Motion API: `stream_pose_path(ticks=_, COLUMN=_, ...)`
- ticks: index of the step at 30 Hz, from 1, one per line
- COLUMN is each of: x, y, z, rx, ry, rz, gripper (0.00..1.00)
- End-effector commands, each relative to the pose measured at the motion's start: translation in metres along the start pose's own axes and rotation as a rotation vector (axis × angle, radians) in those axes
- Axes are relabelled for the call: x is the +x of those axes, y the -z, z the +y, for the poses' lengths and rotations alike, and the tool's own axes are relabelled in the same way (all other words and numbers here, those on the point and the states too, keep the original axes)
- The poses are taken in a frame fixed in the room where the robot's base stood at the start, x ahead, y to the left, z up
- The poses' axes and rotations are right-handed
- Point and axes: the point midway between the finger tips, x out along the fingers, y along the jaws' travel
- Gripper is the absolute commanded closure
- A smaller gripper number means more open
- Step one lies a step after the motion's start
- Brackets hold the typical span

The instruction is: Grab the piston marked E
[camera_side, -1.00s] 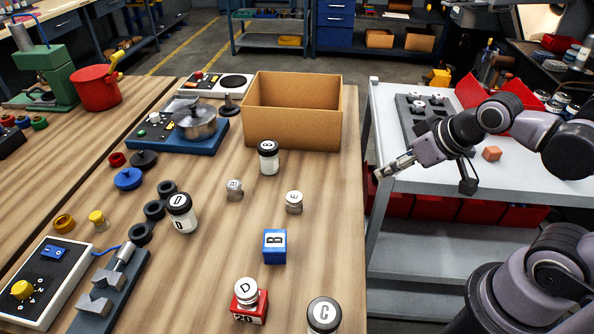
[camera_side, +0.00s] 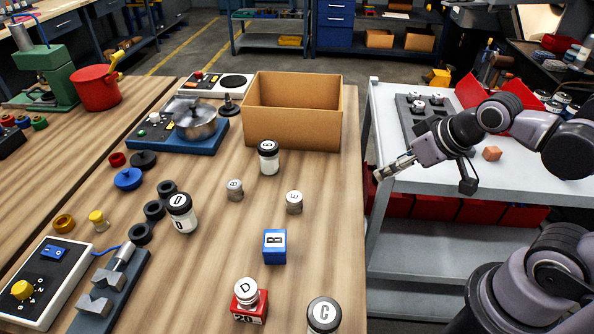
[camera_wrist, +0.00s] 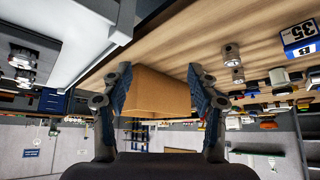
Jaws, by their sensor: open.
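The piston marked E (camera_side: 294,202) is a small grey metal cylinder with a pale lettered top. It stands upright on the wooden table, right of a similar piston marked B (camera_side: 234,190) and behind a blue block marked B (camera_side: 274,246). A piston marked D (camera_side: 245,291) sits on a red block at the front. My gripper (camera_side: 379,176) is beyond the table's right edge, over the cart side, well apart from E. In the wrist view my gripper (camera_wrist: 158,84) has its fingers spread with nothing between them. Two metal pistons show right of it, letters unreadable.
An open cardboard box (camera_side: 292,135) stands at the table's back right. A grey cart (camera_side: 440,180) stands right of the table. Bare wood surrounds E.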

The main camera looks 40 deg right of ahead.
Motion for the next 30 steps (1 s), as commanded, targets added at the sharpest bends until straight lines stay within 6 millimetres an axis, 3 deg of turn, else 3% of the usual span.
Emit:
stream_pose_path(ticks=7, x=0.0, y=0.002, z=-0.001, rx=0.016, ry=0.003, rz=-0.006, gripper=0.4)
stream_pose_path(ticks=11, x=-0.001, y=0.014, z=-0.009, rx=0.118, ry=0.013, rz=-0.046, gripper=0.4)
stream_pose_path(ticks=20, x=0.005, y=0.06, z=-0.049, rx=0.611, ry=-0.02, rz=-0.24, gripper=0.4)
stream_pose_path(ticks=30, x=0.034, y=0.099, z=-0.108, rx=1.17, ry=-0.228, rz=-0.425, gripper=0.4)
